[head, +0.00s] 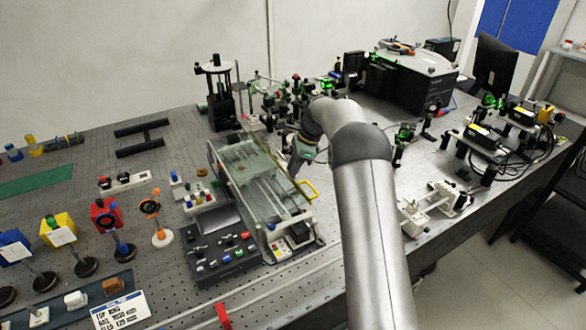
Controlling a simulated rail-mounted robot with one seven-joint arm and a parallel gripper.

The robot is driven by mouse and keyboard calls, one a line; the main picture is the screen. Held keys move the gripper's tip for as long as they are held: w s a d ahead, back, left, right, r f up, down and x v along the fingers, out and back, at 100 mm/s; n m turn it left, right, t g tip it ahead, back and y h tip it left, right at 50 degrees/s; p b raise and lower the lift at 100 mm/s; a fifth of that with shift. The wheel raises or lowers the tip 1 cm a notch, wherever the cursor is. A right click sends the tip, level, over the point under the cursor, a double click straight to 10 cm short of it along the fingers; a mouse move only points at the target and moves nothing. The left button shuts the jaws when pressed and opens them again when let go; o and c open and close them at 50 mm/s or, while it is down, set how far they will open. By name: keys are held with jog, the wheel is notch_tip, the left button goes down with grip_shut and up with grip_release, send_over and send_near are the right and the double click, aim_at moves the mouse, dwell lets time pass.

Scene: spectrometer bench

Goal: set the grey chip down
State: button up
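My arm reaches from the lower right to the middle of the bench, and its end bends down to the left. My gripper (296,170) is at the far right edge of the clear-topped apparatus (247,168). It is small in the picture and partly covered by my wrist. I cannot tell whether its fingers are open or shut. I cannot make out a grey chip, in the gripper or on the bench.
A yellow handle (309,191) stands just right of the apparatus, close below my gripper. A dark control panel (222,257) lies in front. Optical mounts (283,104) crowd the bench behind. A white fixture (432,204) is to the right.

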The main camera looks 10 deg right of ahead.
jog(key=b+v, duration=0.1)
jog(key=v, duration=1.1)
jog(key=s+a+r+n+h, duration=0.1)
jog(key=s+r+n, duration=0.15)
jog(key=s, duration=0.25)
jog(key=s+a+r+n, duration=0.1)
jog(key=s+a+n, duration=0.15)
jog(key=s, duration=0.25)
jog(key=s+f+n+h, duration=0.1)
jog(key=s+f+n, duration=0.2)
jog(key=s, duration=0.8)
jog(key=s+a+f+n+h, duration=0.1)
jog(key=s+n, duration=0.5)
jog(key=s, duration=0.6)
jog(key=s+f+n+h, duration=0.1)
jog(key=s+f+n, duration=0.3)
jog(key=s, duration=0.7)
jog(key=shift+a+f+n+h, duration=0.3)
jog(key=shift+a+f+n, duration=0.1)
jog(key=shift+n, duration=0.1)
